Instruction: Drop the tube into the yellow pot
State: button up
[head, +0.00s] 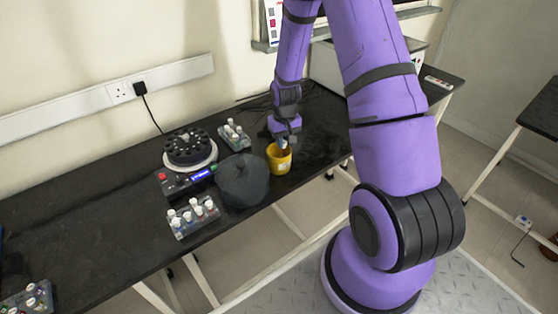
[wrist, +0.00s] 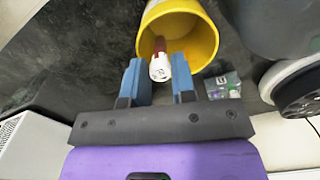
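The yellow pot (head: 279,166) stands on the dark bench near its front edge, and its open mouth (wrist: 208,40) faces me in the wrist view. My gripper (head: 284,143) is right above the pot, pointing down. In the wrist view, the blue fingers of my gripper (wrist: 158,72) stand on either side of the white cap of a tube (wrist: 160,68) and appear closed on it. The tube's red-brown body points into the pot's mouth. Its lower end is hard to make out.
A dark rounded lidded vessel (head: 242,181) stands just left of the pot. Racks of white-capped tubes stand in front (head: 194,217) and behind (head: 234,136). A centrifuge-like device (head: 189,150) is farther left. Bare bench (head: 318,150) lies right of the pot.

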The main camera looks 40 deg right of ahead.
jog(key=o, duration=0.3)
jog(key=shift+o, duration=0.2)
jog(key=shift+r, duration=0.1)
notch_tip(320, 180, up, 11)
jog(key=shift+f, duration=0.2)
dwell(0.5)
